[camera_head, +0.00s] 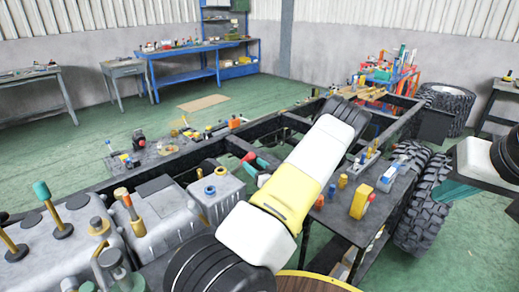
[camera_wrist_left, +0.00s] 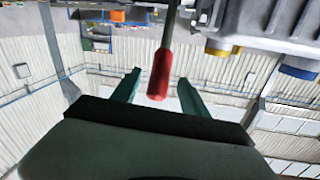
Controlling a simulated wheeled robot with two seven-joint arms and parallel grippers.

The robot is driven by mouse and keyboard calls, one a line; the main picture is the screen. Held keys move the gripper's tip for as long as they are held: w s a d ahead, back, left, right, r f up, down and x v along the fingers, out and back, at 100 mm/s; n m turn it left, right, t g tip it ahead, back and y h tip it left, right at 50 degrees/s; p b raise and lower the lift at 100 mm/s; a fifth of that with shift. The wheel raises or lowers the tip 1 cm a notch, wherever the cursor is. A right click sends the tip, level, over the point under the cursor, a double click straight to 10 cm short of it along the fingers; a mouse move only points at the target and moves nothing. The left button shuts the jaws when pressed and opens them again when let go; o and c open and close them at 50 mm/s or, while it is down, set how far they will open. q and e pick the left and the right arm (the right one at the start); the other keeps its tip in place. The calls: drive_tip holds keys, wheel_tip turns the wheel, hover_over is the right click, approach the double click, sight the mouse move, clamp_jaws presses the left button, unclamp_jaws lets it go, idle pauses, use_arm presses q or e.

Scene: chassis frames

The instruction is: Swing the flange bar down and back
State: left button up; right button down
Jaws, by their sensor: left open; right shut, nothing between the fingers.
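The flange bar shows in the left wrist view as a thin grey rod with a red grip (camera_wrist_left: 160,75) on its end. My left gripper (camera_wrist_left: 160,84) has its two teal fingers apart, one on each side of the red grip; I cannot tell whether they touch it. In the head view a red end (camera_head: 248,157) shows beside a teal finger of my left gripper (camera_head: 263,163), mostly hidden behind my white and yellow arm. The rest of the bar is hidden there. My right gripper (camera_head: 454,191) is at the right edge, partly cut off, shut and apart from the bar.
The black chassis frame (camera_head: 292,122) runs away behind my arm. A grey engine block (camera_head: 75,228) with upright tools stands at left. A dark side table (camera_head: 338,222) holds yellow and blue parts. Large tyres (camera_head: 425,200) stand at right. Green floor is open at left.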

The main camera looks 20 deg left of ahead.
use_arm(q)
drive_tip(key=x, duration=0.7)
drive_tip(key=shift+w+a, duration=0.15)
drive_tip(key=shift+a, duration=0.1)
clamp_jaws()
idle(1.1)
